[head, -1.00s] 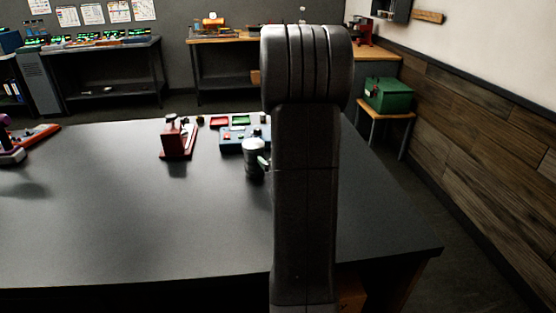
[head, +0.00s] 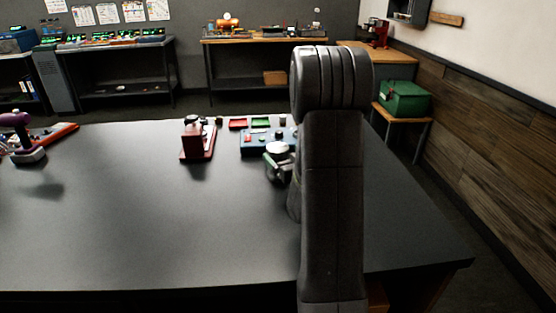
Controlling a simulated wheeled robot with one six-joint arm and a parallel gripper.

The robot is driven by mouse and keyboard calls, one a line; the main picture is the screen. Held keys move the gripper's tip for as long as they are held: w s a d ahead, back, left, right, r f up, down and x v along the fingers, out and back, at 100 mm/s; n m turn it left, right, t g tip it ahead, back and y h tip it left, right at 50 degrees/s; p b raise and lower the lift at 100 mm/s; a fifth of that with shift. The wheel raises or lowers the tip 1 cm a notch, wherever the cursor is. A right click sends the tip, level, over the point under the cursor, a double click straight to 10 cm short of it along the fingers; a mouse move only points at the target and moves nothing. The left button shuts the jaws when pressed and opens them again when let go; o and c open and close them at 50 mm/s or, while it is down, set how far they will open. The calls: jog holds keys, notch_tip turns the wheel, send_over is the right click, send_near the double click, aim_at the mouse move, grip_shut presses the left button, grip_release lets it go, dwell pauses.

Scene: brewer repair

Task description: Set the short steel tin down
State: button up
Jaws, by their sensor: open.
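My dark arm stands upright in front of the right part of the workbench (head: 130,220). The pale-capped wrist end of my arm (head: 279,160) shows just left of the upright link, above the bench. My gripper (head: 293,203) shows only as a dark sliver below it, and its fingertips are hidden behind the link. I cannot make out the short steel tin; the arm covers that part of the bench.
A red stand (head: 197,140) is left of my wrist. A blue panel box (head: 256,141), a red tray (head: 238,124) and a green tray (head: 261,123) sit along the back edge. A purple-handled device (head: 22,138) is far left. The front left bench is clear.

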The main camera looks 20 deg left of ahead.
aim_at(275, 143)
jog(key=x, duration=0.1)
jog(key=p+x, duration=0.1)
jog(key=x, duration=0.1)
jog(key=p+x, duration=0.1)
jog(key=shift+w+a+r, duration=0.1)
jog(key=shift+a+r, duration=0.25)
jog(key=shift+a, duration=0.05)
jog(key=shift+w+a, duration=0.35)
jog(key=c, duration=1.7)
